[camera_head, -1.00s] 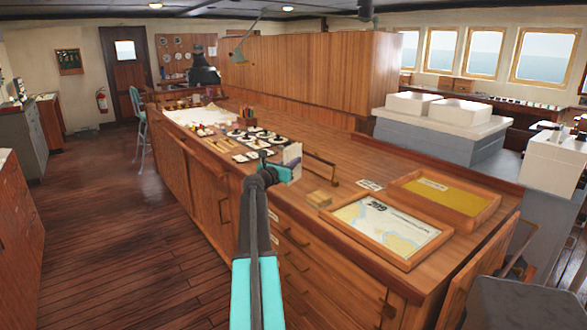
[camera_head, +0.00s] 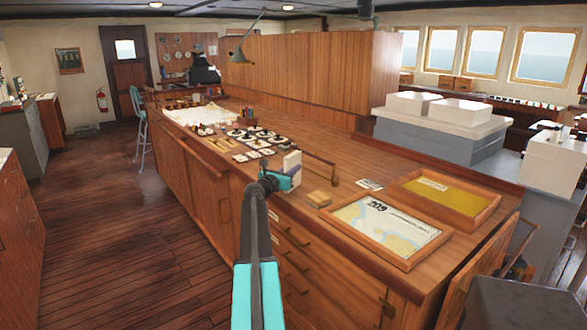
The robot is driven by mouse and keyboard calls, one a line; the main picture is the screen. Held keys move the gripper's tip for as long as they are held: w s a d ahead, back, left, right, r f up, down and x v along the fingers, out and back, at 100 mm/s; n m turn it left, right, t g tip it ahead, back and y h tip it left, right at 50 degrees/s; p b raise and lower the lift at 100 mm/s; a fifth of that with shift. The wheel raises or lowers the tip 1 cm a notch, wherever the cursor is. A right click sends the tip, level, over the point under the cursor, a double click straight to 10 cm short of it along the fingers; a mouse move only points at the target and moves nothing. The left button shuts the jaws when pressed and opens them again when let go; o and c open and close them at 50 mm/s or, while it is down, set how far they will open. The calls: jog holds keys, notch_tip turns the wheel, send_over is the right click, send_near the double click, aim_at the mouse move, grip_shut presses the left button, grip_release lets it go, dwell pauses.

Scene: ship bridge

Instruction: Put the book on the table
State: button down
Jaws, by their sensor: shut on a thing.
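My gripper (camera_head: 284,179), teal with a dark wrist, is at the near left edge of the long wooden table (camera_head: 350,165) in the head view. It is shut on a small pale book (camera_head: 292,162), which stands upright and rises above the jaws. The book appears in front of or over the table top. I cannot tell whether it touches the wood. The fingertips and the lower part of the book are partly hidden by the gripper.
Several small instruments (camera_head: 262,137) and a lamp (camera_head: 238,55) are farther back.

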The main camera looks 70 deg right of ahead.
jog(key=shift+f, duration=0.1)
jog(key=c, duration=1.6)
grip_release()
jog(key=shift+c, duration=0.2)
jog(key=w+a+b, duration=0.1)
jog(key=w+a, duration=0.1)
jog(key=a, duration=1)
jog(key=shift+w, duration=0.1)
